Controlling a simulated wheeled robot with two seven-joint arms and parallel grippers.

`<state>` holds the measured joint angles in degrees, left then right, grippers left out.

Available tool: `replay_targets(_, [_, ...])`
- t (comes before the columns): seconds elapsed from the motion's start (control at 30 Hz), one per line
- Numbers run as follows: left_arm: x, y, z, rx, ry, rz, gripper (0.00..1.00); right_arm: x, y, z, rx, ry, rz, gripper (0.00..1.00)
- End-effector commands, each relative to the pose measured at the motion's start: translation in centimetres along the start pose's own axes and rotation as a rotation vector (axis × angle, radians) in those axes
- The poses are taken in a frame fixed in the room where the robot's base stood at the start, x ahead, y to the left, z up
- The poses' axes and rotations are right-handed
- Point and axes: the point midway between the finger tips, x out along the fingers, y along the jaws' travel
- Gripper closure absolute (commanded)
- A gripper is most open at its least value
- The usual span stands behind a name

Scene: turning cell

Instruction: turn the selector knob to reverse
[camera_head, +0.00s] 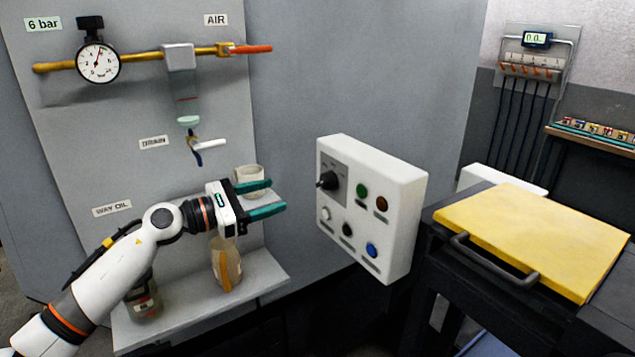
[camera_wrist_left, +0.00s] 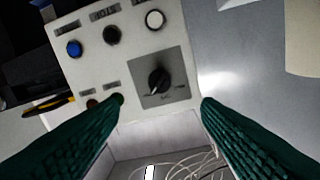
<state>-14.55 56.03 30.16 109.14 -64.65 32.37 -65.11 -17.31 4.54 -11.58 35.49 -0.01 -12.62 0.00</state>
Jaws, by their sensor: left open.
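The black selector knob (camera_head: 328,180) sits on a dark square plate at the upper left of the white control box (camera_head: 398,200). In the left wrist view the knob (camera_wrist_left: 158,82) is on its grey plate, ahead of and between the two fingers; the small lettering around it is too blurred to read. My left gripper (camera_head: 278,197) has green fingers spread apart, empty, to the left of the box and apart from the knob. Its fingers also show in the left wrist view (camera_wrist_left: 162,125). My right gripper is not in view.
Green (camera_head: 362,191), brown (camera_head: 382,204), white, black and blue (camera_head: 372,250) buttons share the panel with the knob. A cup (camera_head: 249,178) and a bottle (camera_head: 227,265) are close to my left gripper. A yellow-topped cabinet (camera_head: 535,235) with a handle stands right of the box.

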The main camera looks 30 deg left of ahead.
Motion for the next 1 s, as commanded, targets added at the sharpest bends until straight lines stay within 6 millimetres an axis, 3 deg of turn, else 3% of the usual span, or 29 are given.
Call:
replay_targets(0.17, [1.2, -0.1, -0.3, 0.013, -0.003, 0.007, 0.42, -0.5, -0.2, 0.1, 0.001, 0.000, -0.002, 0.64])
replay_targets(0.8, [10.3, -0.1, -0.3, 0.005, -0.001, 0.001, 0.42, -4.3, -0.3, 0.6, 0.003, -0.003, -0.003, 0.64])
replay_targets(1.0, [11.7, 0.0, -0.1, 0.007, -0.003, 0.003, 0.42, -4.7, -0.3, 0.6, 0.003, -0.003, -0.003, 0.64])
